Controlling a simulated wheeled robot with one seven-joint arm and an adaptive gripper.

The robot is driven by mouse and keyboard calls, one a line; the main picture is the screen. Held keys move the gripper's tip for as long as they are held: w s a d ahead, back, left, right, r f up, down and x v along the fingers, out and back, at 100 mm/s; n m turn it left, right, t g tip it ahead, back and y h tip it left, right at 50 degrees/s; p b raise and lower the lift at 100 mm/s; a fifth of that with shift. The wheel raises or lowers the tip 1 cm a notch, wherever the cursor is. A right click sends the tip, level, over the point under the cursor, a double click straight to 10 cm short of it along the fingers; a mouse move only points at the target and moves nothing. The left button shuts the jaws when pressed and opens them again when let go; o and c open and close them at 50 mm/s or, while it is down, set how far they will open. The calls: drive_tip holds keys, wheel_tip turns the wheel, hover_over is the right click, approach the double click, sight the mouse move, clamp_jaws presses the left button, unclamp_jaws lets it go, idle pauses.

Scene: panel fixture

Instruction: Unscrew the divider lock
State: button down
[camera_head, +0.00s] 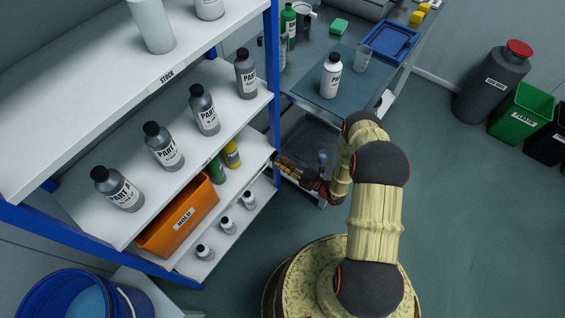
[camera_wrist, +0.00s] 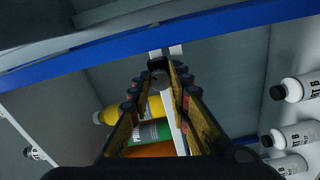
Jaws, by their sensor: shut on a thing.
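My gripper (camera_head: 281,164) reaches left to the right end of the lower shelf, beside the blue post. In the wrist view, its two fingers (camera_wrist: 158,84) close around a small grey round knob (camera_wrist: 159,78), which looks like the divider lock. A dark block (camera_wrist: 157,64) sits just beyond the knob, against pale strips under the blue beam. A narrow white strip, perhaps the divider (camera_wrist: 168,108), runs down behind the fingers. The knob is hidden in the head view, and its threads cannot be seen.
A yellow bottle (camera_head: 232,154), a green bottle (camera_head: 216,169) and an orange bin (camera_head: 178,217) stand on the lower shelf. Several grey bottles (camera_head: 204,110) line the shelf above. The blue post (camera_head: 273,75) is close to my gripper. Open floor (camera_head: 460,210) lies to the right.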

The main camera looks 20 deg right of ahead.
drive_tip(key=n, duration=0.4)
drive_tip(key=shift+s+f+n+b, duration=0.1)
drive_tip(key=shift+f+n+b, duration=0.05)
drive_tip(key=shift+n+b, duration=0.2)
drive_tip(key=n, duration=0.3)
drive_tip(key=shift+n, duration=0.25)
drive_tip(key=n+b, duration=0.1)
drive_tip(key=n, duration=0.2)
drive_tip(key=shift+n, duration=0.3)
drive_tip(key=n, duration=0.4)
drive_tip(key=shift+n, duration=0.3)
drive_tip(key=shift+n+b, duration=0.55)
drive_tip(key=shift+n, duration=6.45)
